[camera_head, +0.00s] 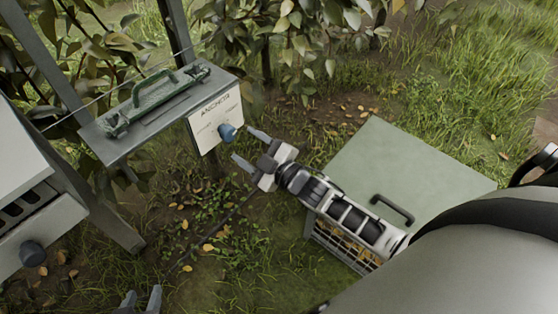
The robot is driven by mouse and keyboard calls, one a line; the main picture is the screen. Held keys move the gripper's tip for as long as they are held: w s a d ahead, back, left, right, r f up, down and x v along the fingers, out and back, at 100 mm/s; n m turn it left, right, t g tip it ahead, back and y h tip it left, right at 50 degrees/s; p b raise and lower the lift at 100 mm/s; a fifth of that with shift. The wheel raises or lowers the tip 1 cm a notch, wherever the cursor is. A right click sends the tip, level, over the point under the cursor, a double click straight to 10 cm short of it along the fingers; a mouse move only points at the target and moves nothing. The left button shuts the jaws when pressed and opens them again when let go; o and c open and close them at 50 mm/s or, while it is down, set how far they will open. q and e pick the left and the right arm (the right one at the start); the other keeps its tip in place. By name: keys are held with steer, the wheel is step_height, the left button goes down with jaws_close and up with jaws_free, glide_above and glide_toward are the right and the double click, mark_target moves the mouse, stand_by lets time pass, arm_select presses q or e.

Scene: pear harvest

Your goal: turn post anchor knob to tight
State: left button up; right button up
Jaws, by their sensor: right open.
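The anchor knob (228,132) is blue and round. The panel hangs at the end of a grey shelf on a post. My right gripper (243,144) is open and empty, its two fingers pointing at the knob. The knob lies close to the upper fingertip; I cannot tell whether they touch. My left gripper (142,299) shows only as two separated fingertips at the bottom edge, with nothing visible between them.
A green handled tool or latch (155,98) lies on the shelf. A grey cabinet (40,215) with a dark knob stands at left. A crate with a green lid (400,155) and dark handle stands at right, below my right arm. Leafy branches hang behind; grass lies between.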

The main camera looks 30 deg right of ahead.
steer(key=v, duration=1.1)
steer(key=shift+s, duration=0.25)
steer(key=s+a+f+m+g+h, duration=0.3)
steer(key=s+a+f+m+g, duration=0.1)
steer(key=s+a+m+g, duration=0.2)
steer(key=s+a+m, duration=0.1)
steer(key=s+m, duration=0.1)
steer(key=m, duration=0.1)
steer(key=shift+s+a+f+g, duration=0.2)
steer(key=shift+s+f+g, duration=0.1)
steer(key=shift+s, duration=0.1)
